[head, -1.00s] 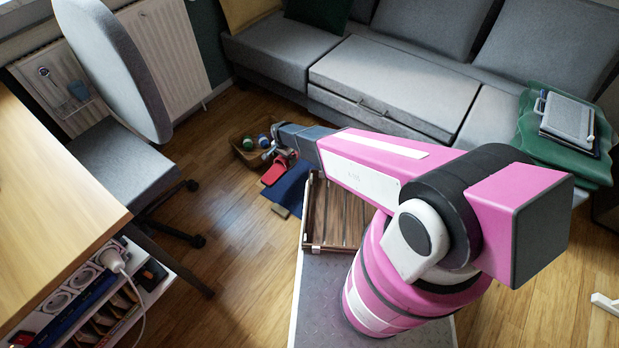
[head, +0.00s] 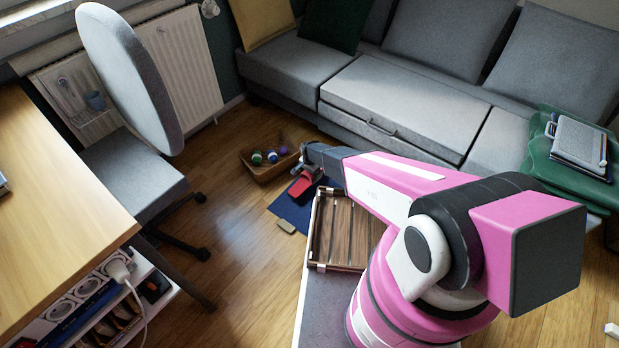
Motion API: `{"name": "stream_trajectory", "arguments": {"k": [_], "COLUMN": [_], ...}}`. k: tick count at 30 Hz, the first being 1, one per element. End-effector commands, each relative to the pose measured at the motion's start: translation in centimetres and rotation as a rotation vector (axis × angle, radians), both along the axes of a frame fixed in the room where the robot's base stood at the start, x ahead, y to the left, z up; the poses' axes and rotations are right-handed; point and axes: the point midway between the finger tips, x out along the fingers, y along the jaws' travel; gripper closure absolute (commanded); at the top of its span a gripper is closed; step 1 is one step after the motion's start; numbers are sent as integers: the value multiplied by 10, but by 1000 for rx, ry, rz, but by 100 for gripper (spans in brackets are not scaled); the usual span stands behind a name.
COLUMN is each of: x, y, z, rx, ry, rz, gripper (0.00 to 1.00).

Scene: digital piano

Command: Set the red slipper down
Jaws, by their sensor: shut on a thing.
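The red slipper (head: 302,186) is small in the head view, above or on the blue mat (head: 291,211) on the floor. My gripper (head: 307,171) is at the end of my pink arm and is shut on the slipper. The arm hides part of the gripper and its fingertips are hard to make out. I cannot tell whether the slipper touches the mat.
A brown box (head: 265,172) with several bottles or balls stands just left of the slipper. A wooden slatted crate (head: 343,235) sits on my base. A small tan block (head: 286,227) lies by the mat. The grey sofa (head: 400,110) is behind; an office chair (head: 135,180) stands left.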

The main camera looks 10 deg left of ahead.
Motion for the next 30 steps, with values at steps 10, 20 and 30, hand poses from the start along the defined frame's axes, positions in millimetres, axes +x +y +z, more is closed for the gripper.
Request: {"name": "stream_trajectory", "arguments": {"k": [10,20,30], "x": [0,0,-1], "y": [0,0,0], "z": [-37,-39,-36], "rx": [0,0,0], "ry": [0,0,0], "rz": [0,0,0], "gripper": [29,0,0]}}
